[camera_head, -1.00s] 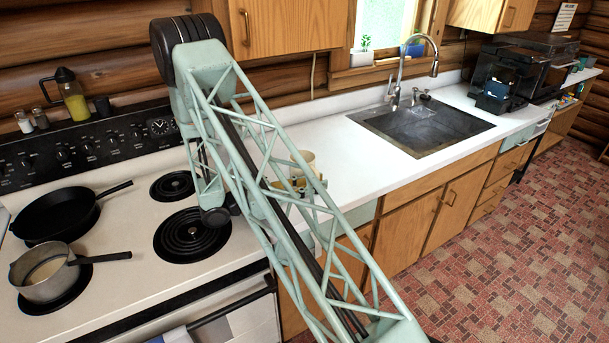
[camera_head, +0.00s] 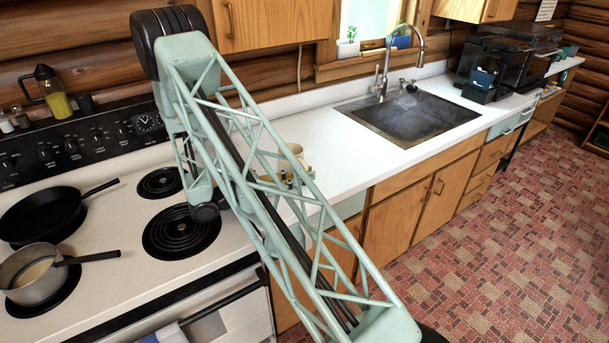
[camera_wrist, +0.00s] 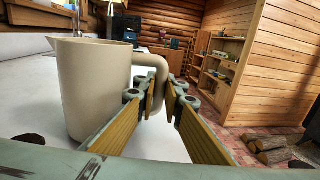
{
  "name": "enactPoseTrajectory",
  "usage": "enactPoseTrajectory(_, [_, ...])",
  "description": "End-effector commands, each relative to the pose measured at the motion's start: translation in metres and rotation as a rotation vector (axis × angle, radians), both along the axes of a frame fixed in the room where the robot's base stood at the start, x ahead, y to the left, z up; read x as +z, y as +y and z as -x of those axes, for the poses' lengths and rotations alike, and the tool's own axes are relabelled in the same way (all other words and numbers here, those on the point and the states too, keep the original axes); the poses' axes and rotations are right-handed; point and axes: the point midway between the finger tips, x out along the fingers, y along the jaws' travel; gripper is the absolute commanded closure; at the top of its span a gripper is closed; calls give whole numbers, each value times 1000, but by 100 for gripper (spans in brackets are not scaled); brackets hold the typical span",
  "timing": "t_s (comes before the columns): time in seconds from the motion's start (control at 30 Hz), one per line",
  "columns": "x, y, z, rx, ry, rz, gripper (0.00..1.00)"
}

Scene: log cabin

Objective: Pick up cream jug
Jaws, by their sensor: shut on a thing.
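The cream jug (camera_wrist: 95,85) stands upright on the white counter (camera_wrist: 160,138) in the wrist view, with its spout to the left and its handle to the right. My gripper (camera_wrist: 158,95) has its fingers on either side of the handle, shut on it. In the head view the jug (camera_head: 295,152) shows only in part behind my arm's green lattice. My gripper (camera_head: 283,178) is also partly hidden there.
The stove (camera_head: 100,215) at left holds a black frying pan (camera_head: 45,212) and a saucepan (camera_head: 38,275). A sink (camera_head: 408,118) with a tall faucet lies right of the jug. The counter between them is largely clear.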

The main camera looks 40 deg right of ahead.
Motion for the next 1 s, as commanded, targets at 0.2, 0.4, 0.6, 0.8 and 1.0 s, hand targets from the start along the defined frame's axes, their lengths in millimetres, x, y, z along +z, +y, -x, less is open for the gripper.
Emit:
enactPoseTrajectory(0.2, [6, 0, 0, 0, -1, 0, 100])
enactPoseTrajectory(0.4, [13, 0, 0, 0, 0, 0, 100])
enactPoseTrajectory(0.6, [25, 0, 0, 0, -2, 1, 100])
enactPoseTrajectory(0.8, [35, 3, 2, 1, 0, 1, 100])
enactPoseTrajectory(1.0, [36, 15, 13, 2, 0, 1, 100])
